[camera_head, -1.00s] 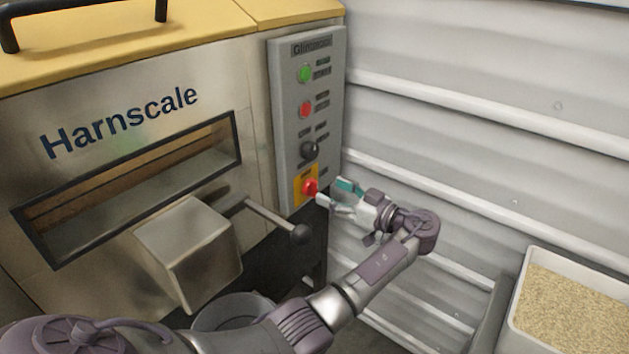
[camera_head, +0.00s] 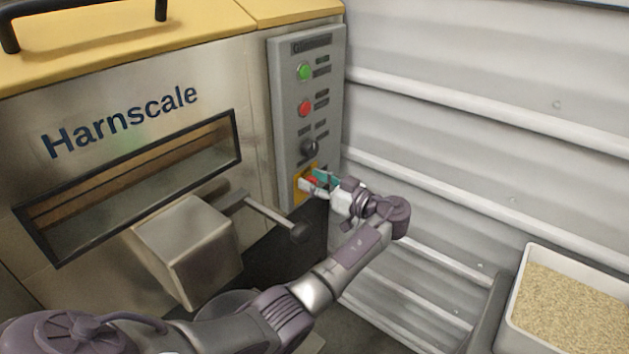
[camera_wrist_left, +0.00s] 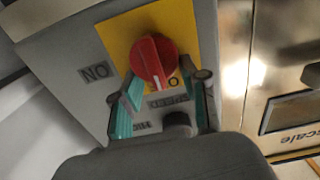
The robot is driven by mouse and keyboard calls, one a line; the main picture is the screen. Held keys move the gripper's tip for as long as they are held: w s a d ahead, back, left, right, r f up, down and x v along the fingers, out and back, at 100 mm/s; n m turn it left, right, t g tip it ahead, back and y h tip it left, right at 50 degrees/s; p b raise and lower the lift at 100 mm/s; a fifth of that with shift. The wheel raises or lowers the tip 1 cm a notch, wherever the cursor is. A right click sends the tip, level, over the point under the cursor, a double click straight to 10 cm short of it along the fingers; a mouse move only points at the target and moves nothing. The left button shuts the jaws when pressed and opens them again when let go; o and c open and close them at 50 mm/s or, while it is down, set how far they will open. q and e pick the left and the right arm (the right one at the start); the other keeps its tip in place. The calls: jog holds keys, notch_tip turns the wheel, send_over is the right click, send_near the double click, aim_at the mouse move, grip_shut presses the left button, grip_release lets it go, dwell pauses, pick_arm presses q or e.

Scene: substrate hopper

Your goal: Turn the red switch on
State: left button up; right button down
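The red switch (camera_wrist_left: 152,60) is a round red knob with a white pointer line, on a yellow plate (camera_wrist_left: 187,16) at the bottom of the grey control panel. In the left wrist view the label ON is on the left and another label, partly covered, is below the knob. In the head view the red switch is mostly hidden behind my left gripper (camera_head: 312,180). My left gripper is open, its teal-padded fingertips on either side of the knob's near part in the left wrist view (camera_wrist_left: 163,92). I cannot tell whether they touch it. My right gripper is not in view.
Above the switch, the panel (camera_head: 287,110) carries a black knob (camera_head: 309,147), a red button (camera_head: 305,107) and a green button (camera_head: 305,72). A lever with a black ball (camera_head: 300,231) sticks out left of my arm. A corrugated wall (camera_head: 480,130) stands on the right.

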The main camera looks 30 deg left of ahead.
pick_arm(q)
jog(key=shift+c, duration=1.2)
